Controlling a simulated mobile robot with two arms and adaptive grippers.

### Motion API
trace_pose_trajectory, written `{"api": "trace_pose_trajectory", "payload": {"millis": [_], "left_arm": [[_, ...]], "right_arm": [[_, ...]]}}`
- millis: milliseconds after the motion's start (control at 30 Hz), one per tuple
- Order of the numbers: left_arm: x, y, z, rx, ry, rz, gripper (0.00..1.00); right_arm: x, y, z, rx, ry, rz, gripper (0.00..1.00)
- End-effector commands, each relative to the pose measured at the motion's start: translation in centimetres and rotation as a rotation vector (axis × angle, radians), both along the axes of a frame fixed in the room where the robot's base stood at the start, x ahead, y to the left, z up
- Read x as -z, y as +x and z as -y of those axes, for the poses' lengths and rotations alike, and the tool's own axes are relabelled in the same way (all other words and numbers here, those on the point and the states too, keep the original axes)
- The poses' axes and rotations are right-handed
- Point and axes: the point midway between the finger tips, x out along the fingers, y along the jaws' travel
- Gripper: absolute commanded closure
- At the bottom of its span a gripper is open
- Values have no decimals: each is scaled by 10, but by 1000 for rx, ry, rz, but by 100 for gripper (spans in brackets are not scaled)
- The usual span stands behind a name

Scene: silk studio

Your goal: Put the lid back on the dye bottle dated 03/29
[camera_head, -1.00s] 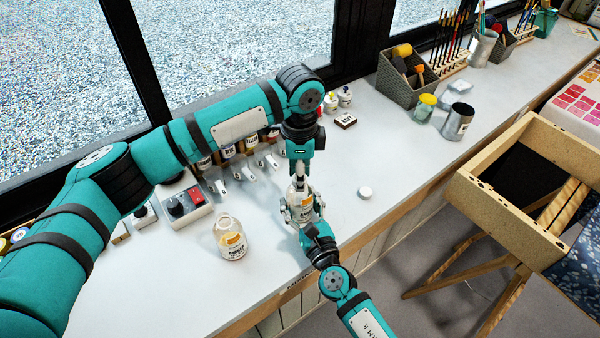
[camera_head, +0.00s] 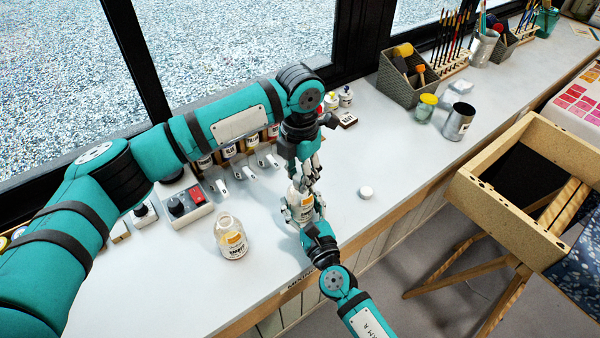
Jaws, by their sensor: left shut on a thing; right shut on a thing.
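A dye bottle with an orange and white label (camera_head: 305,205) stands upright near the counter's front edge; its date is too small to read. My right gripper (camera_head: 302,209) is shut around its body from the front. My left gripper (camera_head: 305,184) points down directly above the same bottle, shut at its top on what looks like its lid, mostly hidden by the fingers. A second bottle with an orange label (camera_head: 231,238) stands to the left, its mouth apparently open. A loose white lid (camera_head: 366,192) lies on the counter to the right.
A control box with a red switch (camera_head: 187,204) and several small bottles stand behind, along the window. A metal cup (camera_head: 458,121), a yellow-lidded jar (camera_head: 425,108) and a grey basket (camera_head: 404,80) are further right. The counter around the loose lid is clear.

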Motion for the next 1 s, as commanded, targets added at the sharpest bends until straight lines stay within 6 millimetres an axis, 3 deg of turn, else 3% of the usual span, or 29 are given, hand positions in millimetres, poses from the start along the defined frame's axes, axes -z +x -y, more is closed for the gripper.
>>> {"api": "trace_pose_trajectory", "payload": {"millis": [133, 400, 433, 600, 1000], "left_arm": [[-1, 1, 0, 107, 0, 3, 78], [-1, 1, 0, 117, 0, 3, 78], [-1, 1, 0, 117, 0, 3, 68], [-1, 1, 0, 117, 0, 2, 46], [-9, 1, 0, 117, 0, 2, 46]], "right_arm": [[1, 0, 0, 0, -1, -2, 100], [1, 0, 0, -1, -1, -2, 100], [1, 0, 0, -1, -1, -2, 100], [1, 0, 0, -1, -1, -2, 100], [1, 0, 0, -1, -1, -2, 100]]}}
